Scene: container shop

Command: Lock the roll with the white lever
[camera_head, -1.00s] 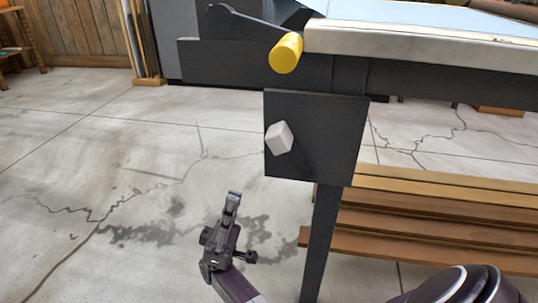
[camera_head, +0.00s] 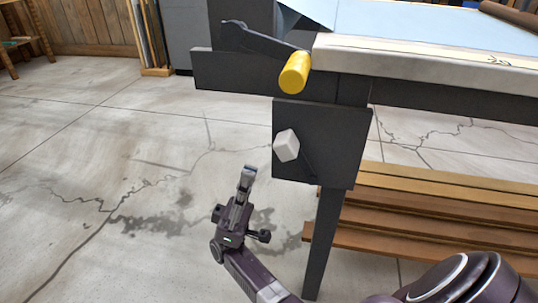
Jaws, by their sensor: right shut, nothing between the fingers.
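The white lever (camera_head: 286,145) has a block-shaped white knob. It sits on a dark square plate (camera_head: 338,140) on the table's leg, and a thin dark rod runs from the knob down to the right. My right gripper (camera_head: 248,172) is shut and empty, pointing up, a little left of and below the white knob, apart from it in the picture. The roll cannot be told for certain; a light blue sheet (camera_head: 420,25) lies on the table top. My left gripper is not in view.
A yellow handle (camera_head: 295,72) on a dark crank arm sticks out above the plate. The padded table edge (camera_head: 430,60) runs to the right. Wooden planks (camera_head: 430,215) are stacked under the table. The concrete floor at left is clear.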

